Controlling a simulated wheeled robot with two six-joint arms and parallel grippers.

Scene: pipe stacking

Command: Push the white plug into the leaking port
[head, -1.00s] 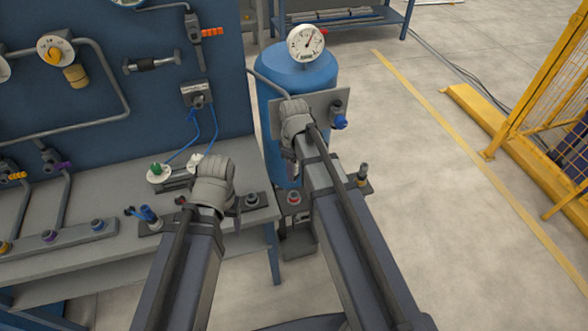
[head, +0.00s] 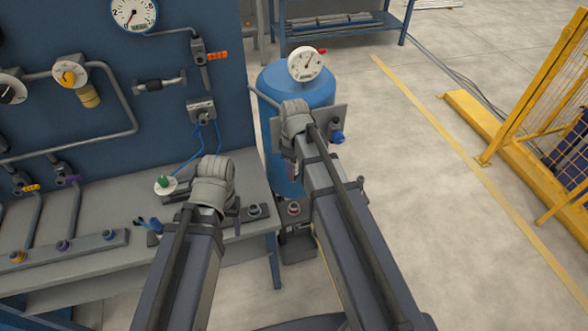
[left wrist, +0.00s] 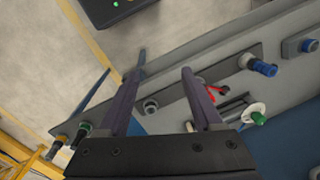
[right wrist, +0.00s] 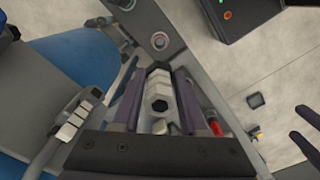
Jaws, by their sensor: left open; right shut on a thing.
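My right gripper (right wrist: 155,85) is shut on a pale grey-white piece with hexagonal parts (right wrist: 157,90), which looks like the white plug. In the head view my right gripper (head: 291,150) is in front of the blue tank, and its wrist hides most of the held piece. My left gripper (left wrist: 165,70) is open, with nothing between its fingers; in the head view it is above the bench's right end. A port with a red ring (head: 293,208) is low by the tank, and a dark port (head: 254,211) is on the bench edge. I cannot tell which port leaks.
The blue tank (head: 290,95) carries a gauge (head: 305,63) and a side plate with a blue-capped fitting (head: 337,137). A green plug on a white disc (head: 165,184) lies on the grey bench (head: 235,245). Open floor lies right, up to a yellow fence (head: 540,100).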

